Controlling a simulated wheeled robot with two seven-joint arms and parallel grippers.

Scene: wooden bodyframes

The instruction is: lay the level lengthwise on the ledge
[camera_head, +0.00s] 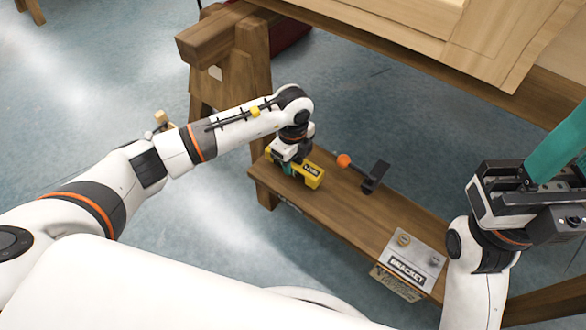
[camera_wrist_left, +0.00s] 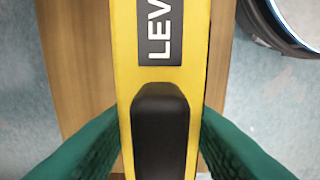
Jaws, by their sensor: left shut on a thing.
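The yellow level (camera_head: 312,177) with a dark label shows at the left end of the brown wooden ledge (camera_head: 330,208). My left gripper (camera_head: 288,158) is shut on it from above. In the left wrist view the level (camera_wrist_left: 122,95) lies between two green fingers (camera_wrist_left: 160,140), with a black grip and the letters "LEV" showing. There its long side runs roughly parallel to the plank's edges. I cannot tell whether it touches the ledge or hangs just above. My right gripper (camera_head: 562,145) is at the right edge; a teal finger shows, its tips are cut off.
On the ledge are an orange ball (camera_head: 344,160) with a dark stem and a black plate (camera_head: 377,171). A box marked "BRACKET" (camera_head: 408,265) sits at the near right. A wooden trestle (camera_head: 230,65) and a large wooden frame (camera_head: 480,35) stand behind.

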